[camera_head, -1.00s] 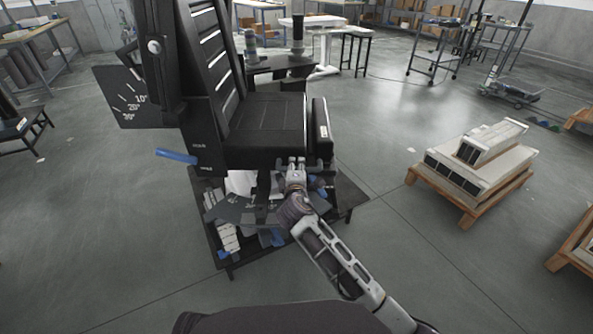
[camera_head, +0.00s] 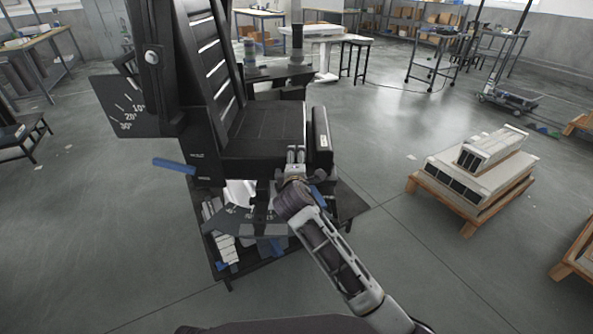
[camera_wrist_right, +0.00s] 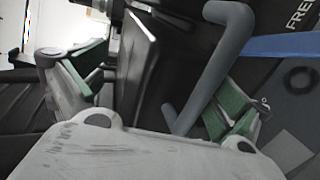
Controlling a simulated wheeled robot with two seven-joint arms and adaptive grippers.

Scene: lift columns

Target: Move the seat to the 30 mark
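The black seat (camera_head: 262,132) has a slatted backrest (camera_head: 208,60) and a side block (camera_head: 320,127) at its right. A dark plate (camera_head: 118,105) left of the seat bears 10°, 20° and 30° lines. A grey sector plate with small marks (camera_head: 262,229) sits under the seat; its numbers are hard to read. My right gripper (camera_head: 295,155) is at the seat's front edge. In the right wrist view, a grey bent handle (camera_wrist_right: 213,75) passes between its green-padded fingers (camera_wrist_right: 160,85), which stand apart on either side. My left gripper is out of view.
A blue lever (camera_head: 174,165) sticks out at the seat's left; a blue bar (camera_wrist_right: 283,46) shows in the right wrist view. A low black base (camera_head: 350,205) is beneath the seat. A loaded wooden pallet (camera_head: 440,203) stands right, with clear floor between.

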